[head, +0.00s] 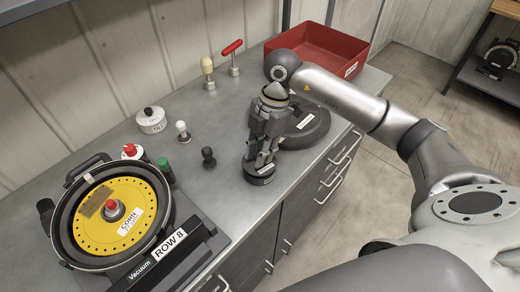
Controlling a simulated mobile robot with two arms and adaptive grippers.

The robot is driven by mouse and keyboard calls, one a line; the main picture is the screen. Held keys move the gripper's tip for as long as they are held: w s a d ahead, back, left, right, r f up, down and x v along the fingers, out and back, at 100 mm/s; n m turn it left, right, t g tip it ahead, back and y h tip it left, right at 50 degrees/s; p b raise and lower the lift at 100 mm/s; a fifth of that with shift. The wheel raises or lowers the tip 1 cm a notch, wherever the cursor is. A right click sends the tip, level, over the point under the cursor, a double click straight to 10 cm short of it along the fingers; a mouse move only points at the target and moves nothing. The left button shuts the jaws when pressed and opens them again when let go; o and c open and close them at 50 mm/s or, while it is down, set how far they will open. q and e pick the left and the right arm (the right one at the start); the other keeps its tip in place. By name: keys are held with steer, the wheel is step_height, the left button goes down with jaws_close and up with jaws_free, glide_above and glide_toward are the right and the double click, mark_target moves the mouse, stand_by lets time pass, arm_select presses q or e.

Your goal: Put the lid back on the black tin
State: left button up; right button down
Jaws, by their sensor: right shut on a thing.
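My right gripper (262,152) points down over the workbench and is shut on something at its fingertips. Directly below the fingers is a small round black tin (260,178) with a white label on its side. The fingers hide most of its top. The lid is probably the thing in the fingers, but it is mostly hidden, and I cannot tell whether it sits on the tin or is held just above it. My left gripper is not in view.
A larger dark round case (318,132) lies close behind the gripper. A red bin (345,62) stands at the back. A white tin (151,122) with a black knob, several small knobbed tools and the seed meter (85,225) are to the left.

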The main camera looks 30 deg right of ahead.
stand_by(0.7)
steer(key=c, duration=1.2)
jaws_free()
steer(key=o, duration=0.5)
steer(key=shift+c, duration=0.2)
steer(key=shift+r+p, duration=3.05)
steer(key=shift+r, duration=0.45)
